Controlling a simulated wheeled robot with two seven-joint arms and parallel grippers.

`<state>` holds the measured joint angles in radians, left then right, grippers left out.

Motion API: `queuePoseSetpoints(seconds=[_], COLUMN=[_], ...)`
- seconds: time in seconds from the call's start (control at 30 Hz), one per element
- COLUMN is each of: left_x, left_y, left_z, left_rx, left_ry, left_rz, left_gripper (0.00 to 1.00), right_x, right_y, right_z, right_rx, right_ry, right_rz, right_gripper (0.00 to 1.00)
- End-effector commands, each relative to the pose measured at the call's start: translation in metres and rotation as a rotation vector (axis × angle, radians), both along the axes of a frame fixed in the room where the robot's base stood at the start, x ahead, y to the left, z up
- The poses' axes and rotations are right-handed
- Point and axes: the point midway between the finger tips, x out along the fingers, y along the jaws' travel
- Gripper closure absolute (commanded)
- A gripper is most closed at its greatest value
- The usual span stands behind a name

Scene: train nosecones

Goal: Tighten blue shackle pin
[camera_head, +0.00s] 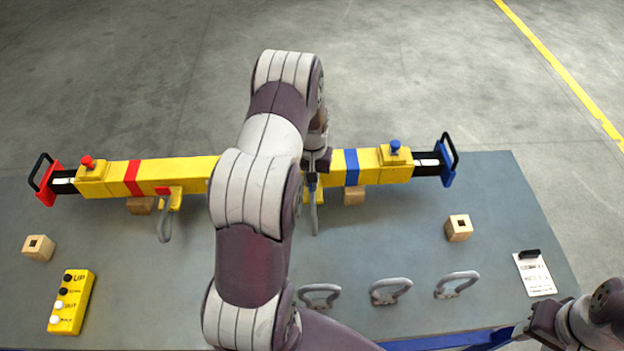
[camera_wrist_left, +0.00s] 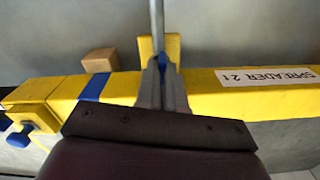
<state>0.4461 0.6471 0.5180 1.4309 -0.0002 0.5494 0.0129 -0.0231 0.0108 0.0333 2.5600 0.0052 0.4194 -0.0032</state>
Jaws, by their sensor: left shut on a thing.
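The yellow spreader beam (camera_head: 200,169) lies across the table, with a blue band (camera_head: 351,167) on its right half. A grey shackle (camera_head: 314,215) hangs at a yellow lug under that half; the shackle also shows in the left wrist view (camera_wrist_left: 157,18). My left gripper (camera_head: 316,172) reaches over the beam from above. In the left wrist view, its fingers (camera_wrist_left: 161,85) are shut on the blue shackle pin (camera_wrist_left: 162,62) beside the yellow lug (camera_wrist_left: 173,48). The fingers hide most of the pin. My right gripper (camera_head: 535,325) is partly visible at the lower right; its jaws are unclear.
Another shackle (camera_head: 164,222) with a red pin (camera_head: 162,190) hangs at the left. Loose shackles (camera_head: 390,291) lie near the front. Wooden blocks (camera_head: 458,228), a yellow button box (camera_head: 71,302) and a white card (camera_head: 535,273) are on the table (camera_head: 400,240).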

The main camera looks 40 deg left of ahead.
Motion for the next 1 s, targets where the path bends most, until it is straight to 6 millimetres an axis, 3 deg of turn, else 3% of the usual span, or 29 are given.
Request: queuePoseSetpoints(seconds=[1.0], left_x=[0.006], left_y=[0.003], left_z=[0.005], left_rx=[0.015], left_ry=[-0.015], left_rz=[-0.957], left_gripper=[1.0], right_x=[0.0], right_y=[0.0], right_z=[-0.02], right_rx=[0.0], right_ry=[0.0], right_rz=[0.0], right_gripper=[0.57])
